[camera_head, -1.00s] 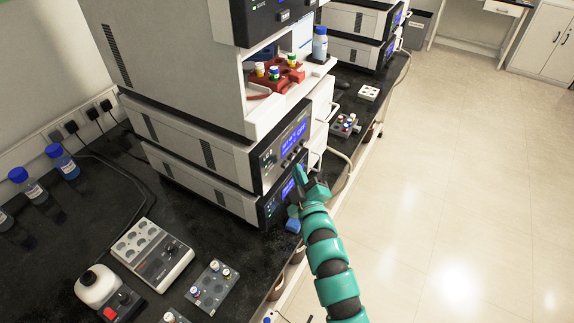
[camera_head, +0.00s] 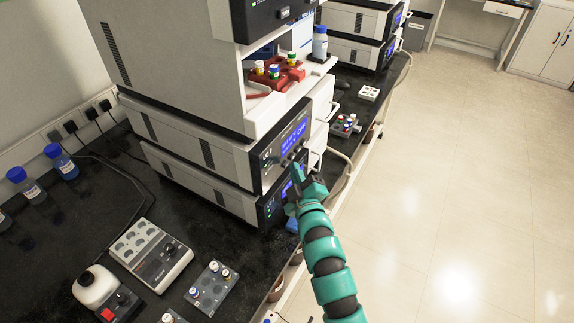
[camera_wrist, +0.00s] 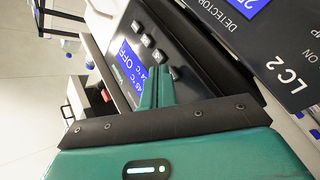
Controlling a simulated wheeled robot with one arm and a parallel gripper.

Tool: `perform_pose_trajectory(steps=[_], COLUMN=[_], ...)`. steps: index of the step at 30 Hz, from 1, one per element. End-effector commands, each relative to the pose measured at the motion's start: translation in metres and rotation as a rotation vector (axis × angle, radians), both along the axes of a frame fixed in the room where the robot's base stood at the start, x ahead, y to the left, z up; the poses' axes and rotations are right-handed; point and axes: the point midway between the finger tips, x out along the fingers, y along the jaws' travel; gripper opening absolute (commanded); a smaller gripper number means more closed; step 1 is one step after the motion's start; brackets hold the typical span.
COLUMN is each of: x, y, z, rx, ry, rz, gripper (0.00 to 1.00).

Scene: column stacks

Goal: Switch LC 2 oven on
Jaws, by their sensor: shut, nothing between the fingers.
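The LC 2 oven is the lower module of the near stack, with a dark front panel and blue display (camera_head: 286,190). In the wrist view its display (camera_wrist: 130,62) reads OFF with °C values, and a row of small grey buttons (camera_wrist: 148,40) runs beside it. My teal gripper (camera_head: 297,172) is at the right end of this front. Its fingers (camera_wrist: 157,80) are shut with nothing between them, their tips close to the buttons. Whether they touch the panel I cannot tell. The fingers cover part of the panel.
Directly above is the detector module (camera_head: 293,140), labelled LC 2 in the wrist view. A red vial rack (camera_head: 276,76) and a bottle (camera_head: 319,45) stand higher on the stack. Small devices (camera_head: 150,250) sit on the black bench at left. The floor at right is clear.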

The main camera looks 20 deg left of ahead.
Motion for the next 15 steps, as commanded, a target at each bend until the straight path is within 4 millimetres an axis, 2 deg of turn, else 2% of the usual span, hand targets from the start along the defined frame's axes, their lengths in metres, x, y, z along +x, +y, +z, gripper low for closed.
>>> perform_pose_trajectory(steps=[15], x=[0.0009], y=[0.0045], z=[-0.0003], rx=[-0.001], ry=[-0.001], rz=[0.0], gripper=[0.0])
